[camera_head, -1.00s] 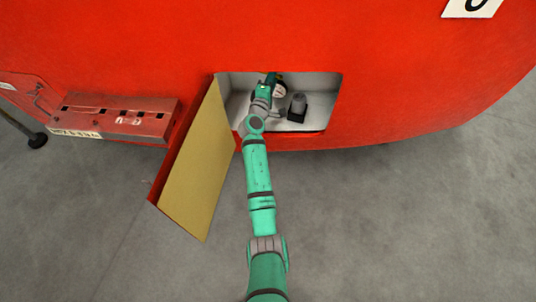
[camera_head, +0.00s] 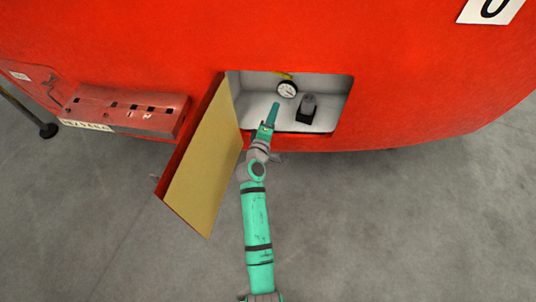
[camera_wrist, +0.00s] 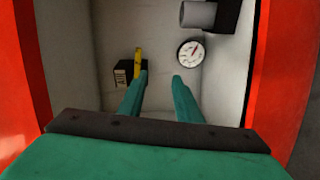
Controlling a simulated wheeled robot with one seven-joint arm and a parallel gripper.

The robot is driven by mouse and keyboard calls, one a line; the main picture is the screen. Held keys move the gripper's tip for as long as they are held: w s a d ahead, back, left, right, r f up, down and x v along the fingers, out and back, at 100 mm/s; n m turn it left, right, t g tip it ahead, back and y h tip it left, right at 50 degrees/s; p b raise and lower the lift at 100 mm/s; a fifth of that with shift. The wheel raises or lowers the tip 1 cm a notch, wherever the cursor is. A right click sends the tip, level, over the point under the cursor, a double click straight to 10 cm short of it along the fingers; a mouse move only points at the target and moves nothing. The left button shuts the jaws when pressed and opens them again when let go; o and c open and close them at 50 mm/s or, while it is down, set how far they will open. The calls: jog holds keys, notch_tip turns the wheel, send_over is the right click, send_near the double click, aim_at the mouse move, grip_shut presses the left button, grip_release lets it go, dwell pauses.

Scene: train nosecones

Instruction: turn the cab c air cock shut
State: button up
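The air cock's yellow handle (camera_wrist: 138,62) stands upright on the back wall of the recess in the wrist view, beside a small dark label (camera_wrist: 122,75) that seems to read AIR. Its top shows as a small yellow piece (camera_head: 284,75) above the gauge in the head view. My gripper (camera_wrist: 159,82) is open and empty, its green fingers spread apart. The left fingertip lines up just below the handle in the picture; the depth between them is unclear. In the head view my gripper (camera_head: 273,106) is at the recess's front opening.
A round gauge (camera_wrist: 190,53) and a grey cylinder (camera_wrist: 198,14) on a black block are to the right. The open hatch door (camera_head: 206,165) hangs left of my arm. Red bodywork surrounds the recess; grey floor (camera_head: 400,220) is clear at right.

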jog(key=s+f+m+y, duration=0.2)
jog(key=s+f, duration=0.5)
jog(key=s, duration=0.5)
jog(key=shift+s+a+f+g, duration=0.3)
jog(key=shift+a+f+g, duration=0.05)
jog(key=shift+g, duration=0.05)
jog(key=shift+w, duration=0.1)
jog(key=c, duration=0.5)
jog(key=w+r+m, duration=0.3)
jog(key=r, duration=0.1)
jog(key=w+d+r+m+h, duration=0.1)
jog(key=w+r+m, duration=0.2)
jog(key=r, duration=0.1)
jog(key=w+d+r+m, duration=0.1)
jog(key=w+r+m, duration=0.2)
jog(key=w, duration=0.1)
jog(key=shift+d+r+h, duration=0.2)
jog(key=shift+r+h, duration=0.2)
grip_shut()
jog(key=w+r+m+g, duration=0.1)
jog(key=w+r+m, duration=0.5)
jog(key=r, duration=0.4)
jog(key=w+d+f+m, duration=0.1)
jog(key=w+f, duration=0.5)
jog(key=w, duration=0.2)
jog(key=shift+w+d+f, duration=0.35)
jog(key=shift+w, duration=0.05)
